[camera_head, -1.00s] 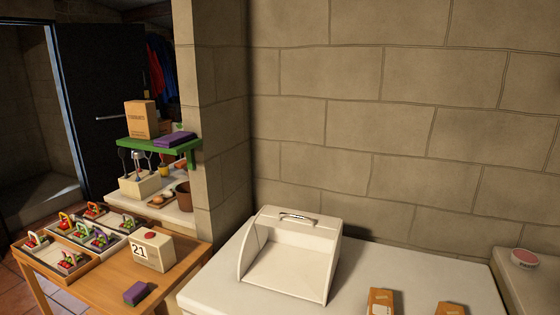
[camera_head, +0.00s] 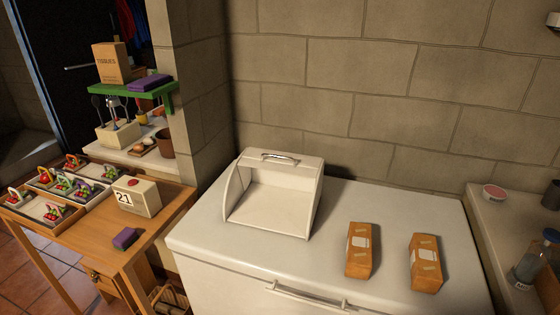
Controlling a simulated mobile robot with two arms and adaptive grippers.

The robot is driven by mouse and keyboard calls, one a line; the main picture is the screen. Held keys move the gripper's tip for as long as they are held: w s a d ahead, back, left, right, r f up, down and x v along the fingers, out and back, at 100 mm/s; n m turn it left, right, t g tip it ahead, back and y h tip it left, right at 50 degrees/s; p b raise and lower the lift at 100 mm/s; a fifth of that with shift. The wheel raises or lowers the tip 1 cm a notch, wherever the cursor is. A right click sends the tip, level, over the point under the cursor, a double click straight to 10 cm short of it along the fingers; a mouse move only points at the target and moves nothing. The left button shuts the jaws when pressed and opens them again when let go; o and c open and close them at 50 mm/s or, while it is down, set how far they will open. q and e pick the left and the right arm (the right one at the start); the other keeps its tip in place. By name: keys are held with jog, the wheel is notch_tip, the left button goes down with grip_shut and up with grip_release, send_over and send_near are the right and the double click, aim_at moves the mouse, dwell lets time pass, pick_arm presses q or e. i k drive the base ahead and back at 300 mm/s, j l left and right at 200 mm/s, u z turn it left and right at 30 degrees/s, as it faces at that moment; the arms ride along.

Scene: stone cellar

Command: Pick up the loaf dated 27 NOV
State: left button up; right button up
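Two brown wrapped loaves lie on the white chest's lid (camera_head: 200,241). The left loaf (camera_head: 362,262) and the right loaf (camera_head: 426,277) each carry pale labels. The print is too small to read, so I cannot tell which is dated 27 NOV. An open white bread bin (camera_head: 275,207) stands on the lid left of the loaves and looks empty. Neither of my grippers is in view.
A wooden table (camera_head: 165,217) at the left holds a block reading 21 (camera_head: 136,196), a purple block (camera_head: 124,238) and trays with small baskets. A counter (camera_head: 490,225) at the right holds a round tin (camera_head: 494,192) and jars. The lid's front left is clear.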

aim_at(426, 276)
jog(key=z, duration=1.25)
